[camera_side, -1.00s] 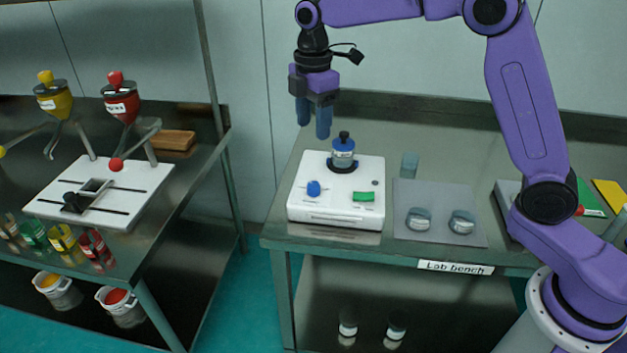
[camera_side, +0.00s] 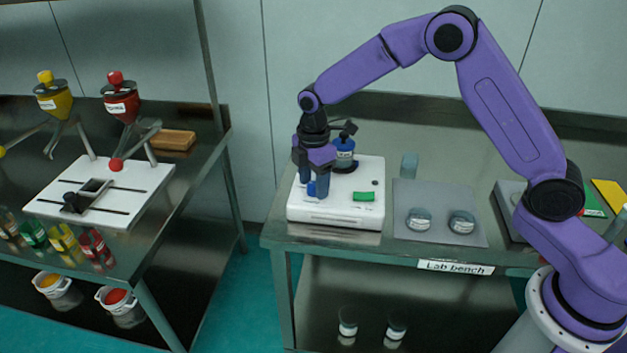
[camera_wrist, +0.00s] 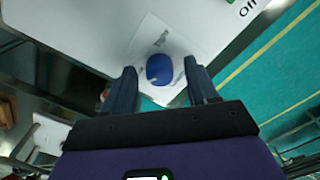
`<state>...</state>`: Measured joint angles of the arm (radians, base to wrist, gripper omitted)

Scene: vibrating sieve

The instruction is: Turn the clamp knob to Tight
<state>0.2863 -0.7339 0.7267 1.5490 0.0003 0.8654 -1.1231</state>
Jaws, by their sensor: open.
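In the side view the knob (camera_side: 311,188) sits at the front left of the white sieve machine (camera_side: 335,212), partly hidden by my gripper. My gripper (camera_side: 312,181) points down over the knob. In the wrist view my gripper (camera_wrist: 163,84) is open, one finger to each side of the knob, with nothing held. I cannot tell whether the fingers touch it.
A blue sieve jar with a black top (camera_side: 344,153) stands on the machine just behind my gripper. A green switch (camera_side: 363,196) is to the right. A grey mat (camera_side: 440,236) with two round dishes lies farther right. A shelf with funnels stands at the left.

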